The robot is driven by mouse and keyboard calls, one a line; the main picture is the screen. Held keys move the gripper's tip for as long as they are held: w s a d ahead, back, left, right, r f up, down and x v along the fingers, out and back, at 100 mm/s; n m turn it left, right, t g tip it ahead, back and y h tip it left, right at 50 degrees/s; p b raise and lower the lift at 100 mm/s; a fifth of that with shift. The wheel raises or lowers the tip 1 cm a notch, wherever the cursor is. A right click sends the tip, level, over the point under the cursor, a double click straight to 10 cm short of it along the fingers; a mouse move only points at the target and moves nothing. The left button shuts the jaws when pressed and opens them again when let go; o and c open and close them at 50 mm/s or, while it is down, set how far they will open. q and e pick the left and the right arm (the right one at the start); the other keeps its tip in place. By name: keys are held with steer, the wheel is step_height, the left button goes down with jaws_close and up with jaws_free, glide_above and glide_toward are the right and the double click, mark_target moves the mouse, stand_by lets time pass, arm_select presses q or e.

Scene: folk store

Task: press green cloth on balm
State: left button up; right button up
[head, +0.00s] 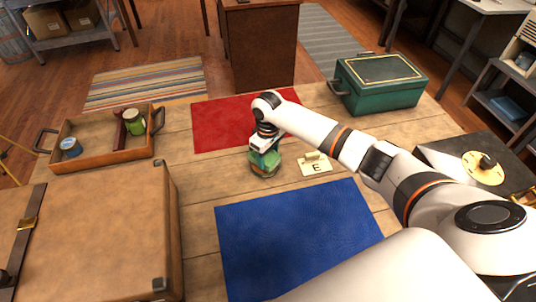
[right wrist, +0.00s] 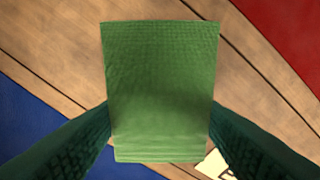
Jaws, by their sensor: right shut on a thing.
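A green cloth (head: 266,161) is held in my right gripper (head: 263,154), low over the wooden table between the red and blue mats. In the right wrist view the green cloth (right wrist: 160,85) fills the space between the two dark green fingers of the right gripper (right wrist: 160,112), which are shut on it. A small brownish edge shows under the cloth in the head view; I cannot tell whether it is the balm. The balm is not clearly seen, and the cloth hides what is beneath. My left gripper is not in view.
A card marked E (head: 315,165) lies just right of the gripper. A red mat (head: 215,122) lies behind, a blue mat (head: 300,235) in front. A wooden tray (head: 100,157) holds a blue tin (head: 70,147) and green can (head: 134,122). A suitcase (head: 90,230) and green box (head: 380,85) flank the table.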

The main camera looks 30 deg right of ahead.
mark_target(268, 156)
steer(key=shift+f, duration=0.55)
stand_by(0.4)
steer(key=shift+s+f, duration=0.1)
stand_by(2.0)
step_height(268, 156, up, 7)
steer(key=p, duration=0.8)
stand_by(0.4)
stand_by(0.4)
